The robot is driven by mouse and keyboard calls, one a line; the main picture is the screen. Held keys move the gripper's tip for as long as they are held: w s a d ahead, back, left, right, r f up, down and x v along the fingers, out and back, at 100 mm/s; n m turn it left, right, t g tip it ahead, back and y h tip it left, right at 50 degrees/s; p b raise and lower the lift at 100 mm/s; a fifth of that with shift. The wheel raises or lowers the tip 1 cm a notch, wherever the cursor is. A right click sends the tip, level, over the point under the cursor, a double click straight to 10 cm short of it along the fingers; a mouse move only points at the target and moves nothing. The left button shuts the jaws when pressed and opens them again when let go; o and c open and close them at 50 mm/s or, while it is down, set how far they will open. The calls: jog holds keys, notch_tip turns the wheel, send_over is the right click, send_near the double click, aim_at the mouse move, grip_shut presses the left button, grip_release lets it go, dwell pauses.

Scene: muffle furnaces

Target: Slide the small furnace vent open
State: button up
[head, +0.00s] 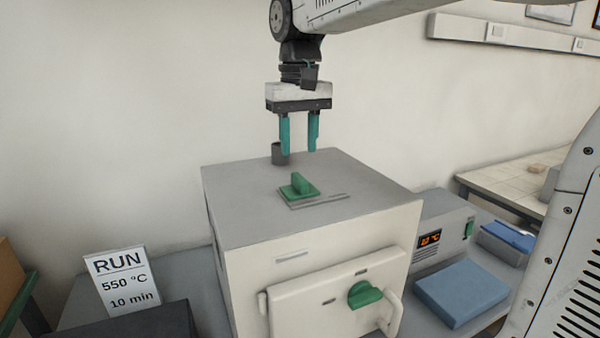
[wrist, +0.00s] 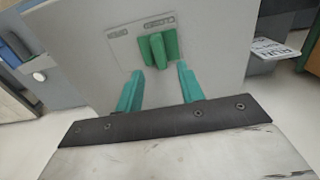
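The small furnace (head: 320,240) is a white box with a grey top. On its top is the vent, a green slider with an upright tab (head: 300,186) on a flat rail plate (head: 330,201). The slider sits at the left end of the plate in the head view. My gripper (head: 299,152) points down above the back of the furnace top, its teal fingers apart with nothing between them. In the wrist view the gripper (wrist: 157,82) is open, and the green slider (wrist: 158,48) shows just beyond the fingertips, not between them.
A dark short chimney (head: 278,153) stands on the furnace top near the fingers. The green door knob (head: 364,294) is on the front. A controller with an orange display (head: 429,239), a blue pad (head: 461,292) and a run sign (head: 123,281) stand around the furnace.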

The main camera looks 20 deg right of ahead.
aim_at(299, 176)
notch_tip(299, 176, down, 7)
jog(key=shift+r, duration=0.1)
dwell(0.3)
grip_shut()
